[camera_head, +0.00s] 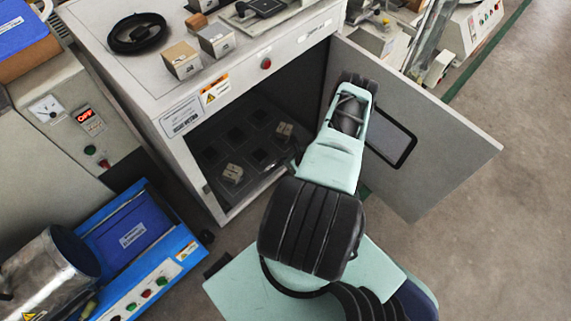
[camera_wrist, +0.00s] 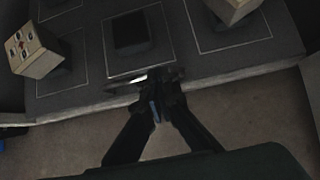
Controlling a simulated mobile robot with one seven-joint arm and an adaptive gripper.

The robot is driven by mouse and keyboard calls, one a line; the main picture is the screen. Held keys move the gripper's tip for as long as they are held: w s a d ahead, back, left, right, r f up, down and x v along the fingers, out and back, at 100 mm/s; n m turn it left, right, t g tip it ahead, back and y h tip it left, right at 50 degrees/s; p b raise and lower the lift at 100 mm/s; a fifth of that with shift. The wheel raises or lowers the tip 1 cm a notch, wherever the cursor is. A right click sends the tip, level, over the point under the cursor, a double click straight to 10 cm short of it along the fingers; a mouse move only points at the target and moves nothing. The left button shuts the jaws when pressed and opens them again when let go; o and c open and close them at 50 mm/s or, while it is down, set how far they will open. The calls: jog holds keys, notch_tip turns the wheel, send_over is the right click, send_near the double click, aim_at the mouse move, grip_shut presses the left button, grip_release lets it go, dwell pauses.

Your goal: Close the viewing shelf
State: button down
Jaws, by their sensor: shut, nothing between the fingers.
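The viewing shelf (camera_head: 206,153) is a dark panel with square outlines inside the lower cabinet, and the cabinet front is open. The wrist view shows the shelf (camera_wrist: 181,72) close up, with its front edge running across the middle and a dark handle (camera_wrist: 130,80) on that edge. My gripper (camera_wrist: 160,104) is shut and empty, with its fingertips at the handle. I cannot tell whether they touch it. Two small beige boxes sit on the shelf, one at the left (camera_wrist: 35,48) and one at the right (camera_wrist: 232,8).
The cabinet door (camera_head: 440,150) stands swung open to the right of my arm. Small boxes (camera_head: 181,58) and a black coil (camera_head: 137,33) lie on the cabinet top. A blue machine (camera_head: 150,245) stands at lower left. Floor (camera_head: 510,220) is clear at right.

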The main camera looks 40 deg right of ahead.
jog(key=shift+w+a, duration=0.1)
jog(key=shift+w, duration=1.35)
jog(key=shift+s, duration=0.1)
